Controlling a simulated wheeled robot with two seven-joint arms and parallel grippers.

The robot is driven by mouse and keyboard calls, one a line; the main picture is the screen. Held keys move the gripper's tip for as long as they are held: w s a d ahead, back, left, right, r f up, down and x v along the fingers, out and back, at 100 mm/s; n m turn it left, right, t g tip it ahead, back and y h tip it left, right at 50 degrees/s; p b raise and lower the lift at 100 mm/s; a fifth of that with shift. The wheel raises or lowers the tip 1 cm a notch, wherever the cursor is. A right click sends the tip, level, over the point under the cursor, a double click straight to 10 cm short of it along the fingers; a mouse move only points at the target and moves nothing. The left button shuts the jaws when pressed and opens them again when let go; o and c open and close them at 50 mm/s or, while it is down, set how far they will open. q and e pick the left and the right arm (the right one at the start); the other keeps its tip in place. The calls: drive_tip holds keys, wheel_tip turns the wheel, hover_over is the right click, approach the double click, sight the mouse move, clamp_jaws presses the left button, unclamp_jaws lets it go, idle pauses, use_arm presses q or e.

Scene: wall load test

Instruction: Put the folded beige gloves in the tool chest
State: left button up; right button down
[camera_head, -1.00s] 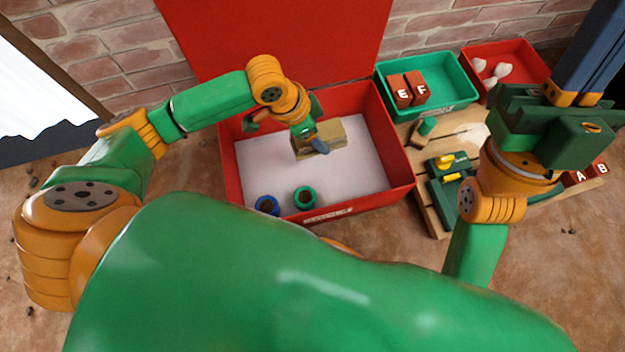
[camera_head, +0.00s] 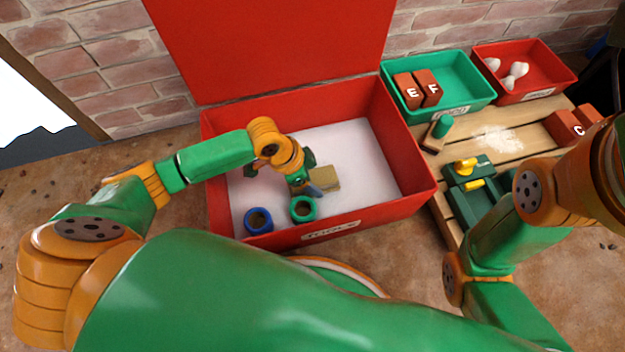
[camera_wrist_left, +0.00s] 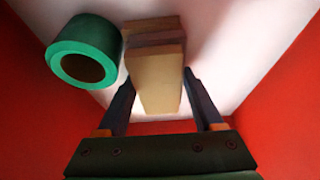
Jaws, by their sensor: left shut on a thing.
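The red tool chest (camera_head: 385,212) stands open, its lid (camera_head: 270,45) raised at the back and its floor pale. My left gripper (camera_head: 312,187) reaches down inside it and is shut on the folded beige gloves (camera_head: 326,178). In the left wrist view the gloves (camera_wrist_left: 157,85) lie between the two dark fingers of the gripper (camera_wrist_left: 158,80), above or on the pale floor; I cannot tell whether they touch it. My right gripper is out of view; only its arm shows at the right.
A green tape roll (camera_head: 303,208) and a blue roll (camera_head: 258,220) lie at the chest's front; the green roll (camera_wrist_left: 84,52) is close beside the gloves. Right of the chest are a green bin (camera_head: 450,85) with lettered blocks, a red bin (camera_head: 540,80) and a wooden pallet (camera_head: 495,145).

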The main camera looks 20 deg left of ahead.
use_arm(q)
drive_tip(key=shift+f, duration=0.1)
drive_tip(key=o, duration=1.1)
drive_tip(key=shift+o, duration=0.2)
